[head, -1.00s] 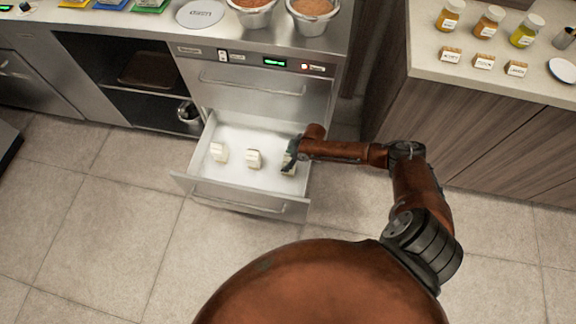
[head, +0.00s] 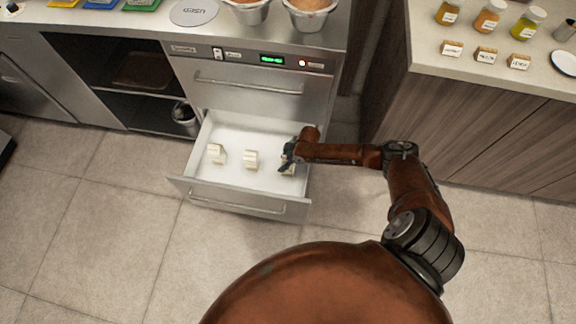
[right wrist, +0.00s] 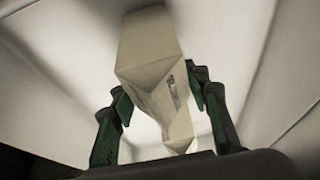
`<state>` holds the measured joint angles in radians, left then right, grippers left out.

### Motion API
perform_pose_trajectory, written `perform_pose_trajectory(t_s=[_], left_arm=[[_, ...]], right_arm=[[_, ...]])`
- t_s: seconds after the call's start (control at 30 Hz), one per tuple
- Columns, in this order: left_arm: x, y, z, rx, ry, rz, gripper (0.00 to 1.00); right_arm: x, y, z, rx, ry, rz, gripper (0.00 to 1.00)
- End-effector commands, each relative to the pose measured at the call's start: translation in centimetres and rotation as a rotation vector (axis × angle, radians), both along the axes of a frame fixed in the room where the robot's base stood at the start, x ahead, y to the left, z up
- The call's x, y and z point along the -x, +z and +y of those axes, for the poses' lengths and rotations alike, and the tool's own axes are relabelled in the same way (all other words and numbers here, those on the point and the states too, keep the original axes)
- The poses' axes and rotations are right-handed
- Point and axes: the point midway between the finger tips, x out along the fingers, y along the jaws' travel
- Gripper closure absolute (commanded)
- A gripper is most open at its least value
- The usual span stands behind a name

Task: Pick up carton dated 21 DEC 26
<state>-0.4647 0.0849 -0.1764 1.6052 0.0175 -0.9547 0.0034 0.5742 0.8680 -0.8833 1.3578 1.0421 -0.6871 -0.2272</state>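Three small white cartons stand in the open drawer (head: 232,133): a left one (head: 216,153), a middle one (head: 251,160) and a right one (head: 289,170). No date is readable on any of them. My right gripper (head: 285,167) is at the right carton and partly hides it. In the right wrist view this carton (right wrist: 150,60) stands between the two fingers of my right gripper (right wrist: 162,88). The fingers are spread, one on each side; whether either touches the carton is unclear. A dark mark on its side is too blurred to read. My left gripper is not in view.
The drawer's front wall with its handle (head: 237,203) stands out over the tiled floor. Above is the steel counter with tubs (head: 312,14). At the right, a wooden cabinet (head: 480,125) carries jars (head: 488,17) and small labels (head: 486,54).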

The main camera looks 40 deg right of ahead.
Motion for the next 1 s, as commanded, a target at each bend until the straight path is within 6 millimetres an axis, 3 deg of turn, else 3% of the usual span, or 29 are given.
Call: perform_pose_trajectory(t_s=[0.6, 1.0], left_arm=[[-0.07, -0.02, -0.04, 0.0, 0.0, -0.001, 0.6], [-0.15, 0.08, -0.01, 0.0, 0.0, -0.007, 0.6]], right_arm=[[0.03, -0.02, -0.04, 0.001, 0.0, 0.001, 1.0], [-0.12, 0.68, -0.03, 0.0, 0.0, -0.003, 1.0]])
